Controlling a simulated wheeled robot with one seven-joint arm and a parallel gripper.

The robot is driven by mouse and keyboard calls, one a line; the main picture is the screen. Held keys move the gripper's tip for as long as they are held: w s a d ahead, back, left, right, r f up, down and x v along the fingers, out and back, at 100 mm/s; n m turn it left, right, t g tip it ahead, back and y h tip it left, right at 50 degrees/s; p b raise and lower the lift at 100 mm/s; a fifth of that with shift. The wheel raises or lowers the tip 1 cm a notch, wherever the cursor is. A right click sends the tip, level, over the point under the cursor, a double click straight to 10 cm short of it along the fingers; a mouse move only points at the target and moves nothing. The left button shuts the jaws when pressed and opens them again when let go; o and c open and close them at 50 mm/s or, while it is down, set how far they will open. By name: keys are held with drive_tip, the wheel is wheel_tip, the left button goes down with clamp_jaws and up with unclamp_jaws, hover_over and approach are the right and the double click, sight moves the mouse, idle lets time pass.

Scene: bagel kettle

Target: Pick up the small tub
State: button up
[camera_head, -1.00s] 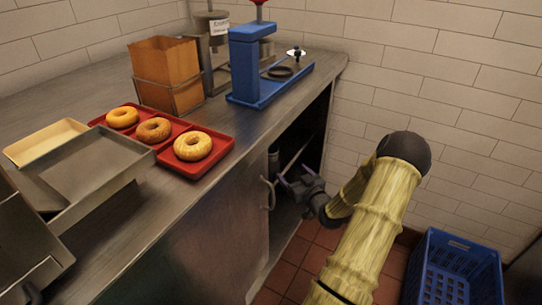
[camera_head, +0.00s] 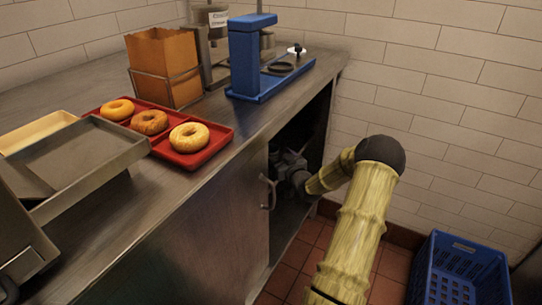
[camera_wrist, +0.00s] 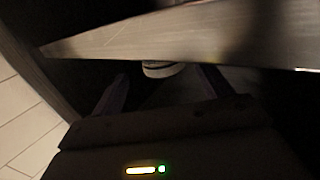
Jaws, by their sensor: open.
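A small pale round thing, perhaps the small tub (camera_wrist: 163,69), shows in the wrist view just below a metal shelf edge. Its upper part is hidden by that edge, and it lies ahead of and between my fingers. My gripper (camera_wrist: 165,85) is open with its two fingers spread apart and nothing seen between them up close. In the head view my gripper (camera_head: 288,160) is inside the dark opening of the cabinet under the counter. The tub cannot be seen in the head view.
A metal shelf edge (camera_wrist: 180,38) crosses close above my fingers. The cabinet door (camera_head: 225,235) with its handle stands left of the opening. A white tile wall (camera_head: 440,110) is at the right. A blue crate (camera_head: 458,270) stands on the floor.

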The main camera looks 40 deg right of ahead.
sight(274, 155)
drive_tip(key=b+x, duration=0.1)
drive_tip(key=x, duration=0.2)
drive_tip(key=f+b+x, duration=0.1)
drive_tip(key=shift+w+a+b, duration=0.2)
drive_tip(key=shift+a+b, duration=0.1)
drive_tip(key=shift+b, duration=0.05)
drive_tip(key=shift+w+d+r, duration=0.2)
drive_tip(key=shift+w+d, duration=0.05)
drive_tip(key=shift+w, duration=0.05)
drive_tip(key=shift+a, duration=0.1)
drive_tip(key=shift+c, duration=0.5)
drive_tip(key=c, duration=0.9)
